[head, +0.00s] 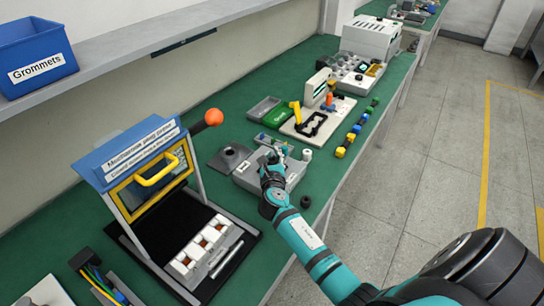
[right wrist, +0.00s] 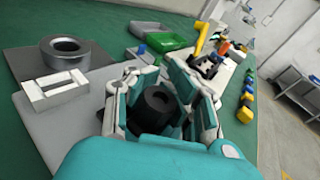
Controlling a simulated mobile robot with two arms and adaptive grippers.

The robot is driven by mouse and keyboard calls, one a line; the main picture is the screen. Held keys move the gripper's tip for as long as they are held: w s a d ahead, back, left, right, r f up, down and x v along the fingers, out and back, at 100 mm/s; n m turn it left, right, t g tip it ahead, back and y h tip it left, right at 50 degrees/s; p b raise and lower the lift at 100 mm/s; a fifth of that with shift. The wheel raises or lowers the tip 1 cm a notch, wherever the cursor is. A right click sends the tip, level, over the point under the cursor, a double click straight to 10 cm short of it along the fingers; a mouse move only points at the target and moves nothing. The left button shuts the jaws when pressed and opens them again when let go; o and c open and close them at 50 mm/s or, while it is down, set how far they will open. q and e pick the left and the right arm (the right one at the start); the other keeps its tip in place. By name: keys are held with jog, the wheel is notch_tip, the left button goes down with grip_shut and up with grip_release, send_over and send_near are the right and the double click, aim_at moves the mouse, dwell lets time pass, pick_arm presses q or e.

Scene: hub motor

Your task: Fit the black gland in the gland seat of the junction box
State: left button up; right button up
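My right gripper (head: 275,158) is over the grey junction box (head: 297,170) on the green bench. In the right wrist view its fingers (right wrist: 155,105) are on either side of the black gland (right wrist: 154,108), a short black cylinder with a hole in its top, and appear closed on it. The gland's lower end is hidden by the fingers, so I cannot tell whether it touches the box. The gland seat is not clearly visible. A white rectangular frame (right wrist: 52,90) lies on a grey surface left of the gripper. My left gripper is not in view.
A small black ring-like part (head: 305,201) lies near the bench's front edge. A dark grey round part on a plate (head: 230,157) is left of the box. A blue-yellow stand (head: 150,170) is further left. Green and grey trays (head: 268,110) lie behind.

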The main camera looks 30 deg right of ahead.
jog(key=o, duration=0.5)
jog(key=shift+o, duration=0.2)
jog(key=v, duration=1.2)
